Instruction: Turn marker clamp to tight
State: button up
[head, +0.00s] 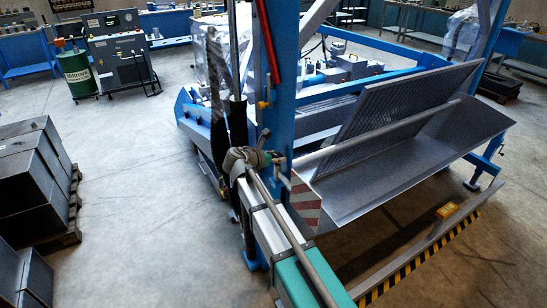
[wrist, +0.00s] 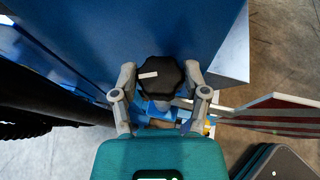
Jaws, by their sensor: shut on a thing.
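The marker clamp shows as a black lobed knob (wrist: 160,84) on a blue post (wrist: 190,30) in the wrist view. A white line on its face points to the left, tilted slightly. My gripper (wrist: 161,70) is shut on the knob, with one finger on each side of it. In the head view my gripper (head: 276,157) is at the blue post (head: 283,115), and the knob cannot be made out there. A red-and-white striped marker plate (head: 305,203) is beside the post; it also shows at the right of the wrist view (wrist: 282,115).
A large sieve frame with a grey metal trough (head: 430,155) stands right of the post. A low rail with yellow-black stripes (head: 415,262) runs along the front right. Dark stacked blocks (head: 30,180) stand at the left. The floor between is clear.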

aim_at(285, 133)
jog(key=m+g+h, duration=0.1)
jog(key=m+g, duration=0.1)
jog(key=m+g+h, duration=0.1)
jog(key=shift+w+h, duration=0.25)
jog(key=shift+h, duration=0.05)
jog(key=shift+s+d+m+g+h, duration=0.15)
jog(key=shift+m+g+h, duration=0.25)
jog(key=shift+m+g, duration=0.45)
jog(key=o, duration=1.1)
jog(key=shift+o, duration=0.2)
jog(key=shift+r, duration=0.1)
notch_tip(285, 133, up, 9)
jog(key=p, duration=0.9)
jog(key=shift+r+p, duration=0.3)
jog(key=shift+p, duration=0.1)
